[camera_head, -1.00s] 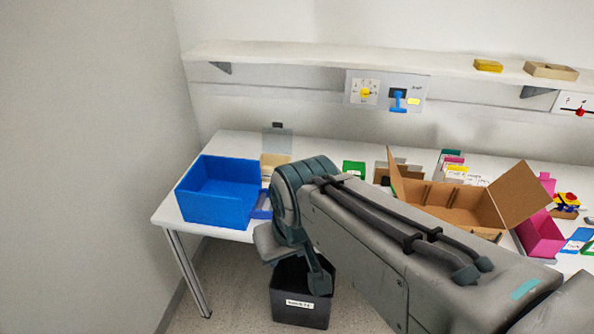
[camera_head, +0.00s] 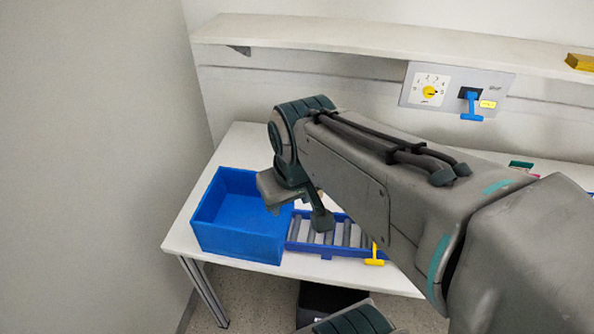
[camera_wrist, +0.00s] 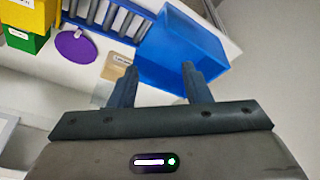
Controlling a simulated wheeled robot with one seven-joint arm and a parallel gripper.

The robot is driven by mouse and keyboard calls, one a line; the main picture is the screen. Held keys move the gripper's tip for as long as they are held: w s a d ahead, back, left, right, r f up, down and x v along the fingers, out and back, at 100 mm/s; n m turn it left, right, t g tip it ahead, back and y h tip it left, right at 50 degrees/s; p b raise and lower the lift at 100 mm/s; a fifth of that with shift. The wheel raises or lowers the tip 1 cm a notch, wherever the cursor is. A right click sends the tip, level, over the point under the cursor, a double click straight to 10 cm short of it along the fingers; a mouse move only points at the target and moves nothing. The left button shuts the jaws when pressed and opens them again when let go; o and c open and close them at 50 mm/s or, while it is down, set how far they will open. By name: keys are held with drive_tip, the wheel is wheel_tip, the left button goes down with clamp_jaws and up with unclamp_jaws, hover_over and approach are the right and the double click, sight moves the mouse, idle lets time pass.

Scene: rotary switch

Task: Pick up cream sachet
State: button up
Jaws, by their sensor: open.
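A flat beige, cream-coloured item with a pale label (camera_wrist: 118,66) lies on the white table in the wrist view, beside the blue bin. I cannot tell whether it is the cream sachet, and no other sachet is clear. My gripper (camera_wrist: 160,72) is open in the wrist view, its two dark fingers apart with nothing between them. The fingertips overlap the blue bin's near side in the picture, and the left finger is close to the beige item. The gap in depth cannot be told. In the head view my arm hides much of the table.
The blue bin (camera_head: 238,243) stands at the table's left end, beside a blue roller rack (camera_head: 308,248). A purple disc (camera_wrist: 75,46), a green container (camera_wrist: 27,43) and a yellow one (camera_wrist: 38,15) are near. A shelf (camera_head: 370,43) and switch panel (camera_head: 452,92) are behind.

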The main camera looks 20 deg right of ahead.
drive_tip(key=w+d+f+n+g+b, duration=0.1)
drive_tip(key=w+d+f+n+b, duration=0.25)
drive_tip(key=w, duration=0.75)
drive_tip(key=w+d+f+n+g+b, duration=0.25)
drive_tip(key=w+d+f, duration=0.2)
drive_tip(key=w, duration=0.75)
drive_tip(key=w+d+f+n+b, duration=0.2)
drive_tip(key=w+d+f+n, duration=0.2)
drive_tip(key=w+d+f, duration=0.6)
drive_tip(key=f, duration=0.3)
drive_tip(key=f+p, duration=0.1)
drive_tip(key=f, duration=0.2)
drive_tip(key=s+f, duration=0.1)
drive_tip(key=f, duration=0.2)
drive_tip(key=shift+d, duration=0.1)
drive_tip(key=shift+w+d+f+p, duration=0.1)
drive_tip(key=shift+f+p, duration=0.7)
drive_tip(key=shift+f, duration=2.1)
drive_tip(key=c, duration=0.7)
